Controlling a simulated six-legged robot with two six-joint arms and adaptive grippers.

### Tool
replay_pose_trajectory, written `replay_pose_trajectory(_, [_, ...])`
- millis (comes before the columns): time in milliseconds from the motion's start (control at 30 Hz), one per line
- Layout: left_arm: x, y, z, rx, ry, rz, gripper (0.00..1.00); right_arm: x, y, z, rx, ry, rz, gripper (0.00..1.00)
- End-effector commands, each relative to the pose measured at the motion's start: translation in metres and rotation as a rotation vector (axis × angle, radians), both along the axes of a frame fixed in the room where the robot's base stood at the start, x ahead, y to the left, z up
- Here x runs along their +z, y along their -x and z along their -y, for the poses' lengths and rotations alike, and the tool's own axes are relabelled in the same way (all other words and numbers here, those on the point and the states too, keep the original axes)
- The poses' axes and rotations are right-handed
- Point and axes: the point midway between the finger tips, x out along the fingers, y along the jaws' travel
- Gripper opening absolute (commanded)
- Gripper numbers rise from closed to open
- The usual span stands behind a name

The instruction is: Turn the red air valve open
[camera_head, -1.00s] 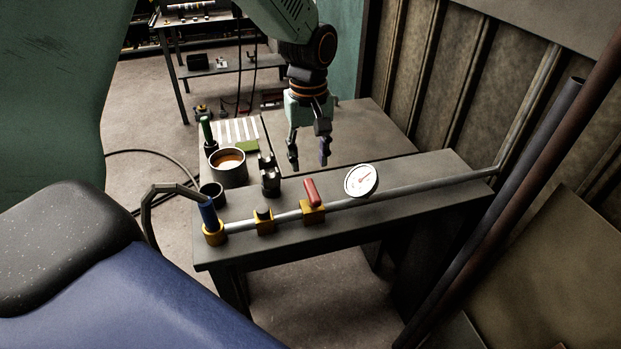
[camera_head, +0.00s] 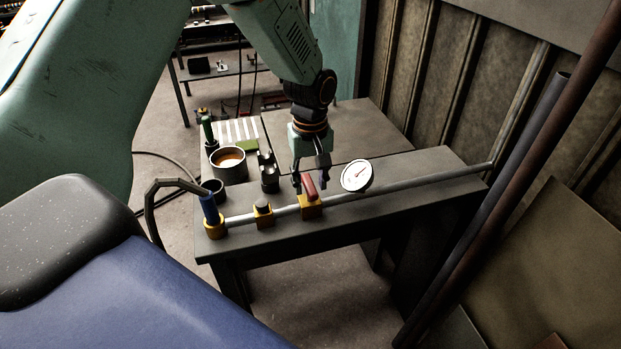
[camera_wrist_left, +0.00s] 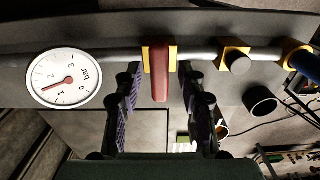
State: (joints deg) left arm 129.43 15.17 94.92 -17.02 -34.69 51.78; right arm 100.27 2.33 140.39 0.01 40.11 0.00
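The red valve handle (camera_head: 310,188) sits on a yellow valve body (camera_head: 311,207) on the grey pipe along the bench edge. In the wrist view the red handle (camera_wrist_left: 159,75) stands square across the pipe. My left gripper (camera_head: 312,186) is open just behind and above the handle. In the wrist view my left gripper's fingers (camera_wrist_left: 160,85) stand apart on either side of the handle, with gaps to both. A white pressure gauge (camera_head: 356,175) is to the right on the pipe; its red needle shows in the wrist view (camera_wrist_left: 66,78). My right gripper is not in view.
The dark bench (camera_head: 420,170) carries a second yellow fitting (camera_head: 263,216) with a dark knob, a blue hose coupling (camera_head: 209,208), a cup of orange-brown liquid (camera_head: 229,164) and a black holder (camera_head: 268,172). A ribbed wall and dark pipes stand at the right.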

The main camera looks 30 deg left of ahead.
Motion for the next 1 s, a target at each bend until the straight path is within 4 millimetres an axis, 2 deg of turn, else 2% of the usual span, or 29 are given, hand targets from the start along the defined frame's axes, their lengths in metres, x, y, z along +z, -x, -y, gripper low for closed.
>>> replay_pose_trajectory(67, [-0.0002, 0.0001, -0.0002, 0.000, 0.000, 0.000, 0.31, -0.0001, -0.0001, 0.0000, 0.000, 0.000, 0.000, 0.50])
replay_pose_trajectory(433, [-0.0004, 0.0003, 0.0000, 0.001, 0.001, -0.001, 0.00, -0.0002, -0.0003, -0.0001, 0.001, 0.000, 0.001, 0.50])
replay_pose_trajectory(800, [0.0006, 0.0006, 0.0003, -0.005, 0.001, -0.002, 0.00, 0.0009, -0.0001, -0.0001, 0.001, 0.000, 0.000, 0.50])
replay_pose_trajectory(1000, [0.0017, 0.0006, 0.0001, -0.064, 0.001, -0.004, 0.00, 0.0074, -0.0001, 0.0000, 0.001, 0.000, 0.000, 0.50])
